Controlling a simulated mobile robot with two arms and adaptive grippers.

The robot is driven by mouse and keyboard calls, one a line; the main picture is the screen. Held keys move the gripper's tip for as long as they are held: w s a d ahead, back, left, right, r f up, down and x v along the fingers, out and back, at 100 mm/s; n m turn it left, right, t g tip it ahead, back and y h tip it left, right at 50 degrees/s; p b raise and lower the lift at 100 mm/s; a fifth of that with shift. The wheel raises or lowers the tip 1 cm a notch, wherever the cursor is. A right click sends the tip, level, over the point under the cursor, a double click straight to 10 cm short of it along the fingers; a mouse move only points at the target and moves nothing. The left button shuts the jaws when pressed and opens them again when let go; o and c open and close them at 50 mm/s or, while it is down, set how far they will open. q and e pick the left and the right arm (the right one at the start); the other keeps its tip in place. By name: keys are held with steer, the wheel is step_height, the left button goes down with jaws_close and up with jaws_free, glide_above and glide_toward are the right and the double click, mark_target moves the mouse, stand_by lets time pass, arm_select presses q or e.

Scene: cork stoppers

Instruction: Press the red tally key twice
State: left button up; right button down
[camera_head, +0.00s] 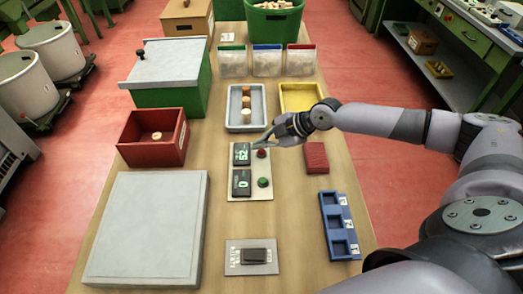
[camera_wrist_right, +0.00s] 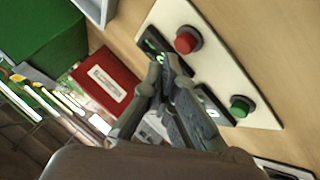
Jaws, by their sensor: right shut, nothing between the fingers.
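The red tally key (camera_head: 262,153) is a round button on a pale panel (camera_head: 263,168), beside a dark upper display (camera_head: 241,154) with lit digits, partly covered. A green key (camera_head: 264,182) and a display (camera_head: 241,183) reading 0 sit below it. The red key (camera_wrist_right: 187,40) and green key (camera_wrist_right: 241,107) also show in the right wrist view. My right gripper (camera_head: 257,146) is shut and empty, its tips just above and left of the red key in the head view. In the wrist view its fingertips (camera_wrist_right: 168,60) are apart from the key, over the display side. My left gripper is out of view.
A red block (camera_head: 316,157) and a blue tray (camera_head: 330,222) lie to the right. A grey tray with corks (camera_head: 233,124) and a yellow tray (camera_head: 312,106) stand behind. A red box (camera_head: 174,151) and grey slab (camera_head: 118,240) are left. A dark device (camera_head: 254,256) lies in front.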

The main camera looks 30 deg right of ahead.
mark_target(262, 153)
steer(key=shift+f, duration=0.1)
stand_by(0.5)
steer(key=shift+f+b, duration=0.35)
steer(key=shift+b, duration=0.1)
steer(key=shift+f+b, duration=0.45)
steer(key=shift+f, duration=0.05)
stand_by(0.4)
steer(key=shift+r, duration=0.1)
steer(key=shift+r+p, duration=0.6)
steer(key=shift+r, duration=0.2)
steer(key=shift+r+p, duration=1.9)
steer(key=shift+r, duration=0.7)
steer(key=shift+f, duration=0.1)
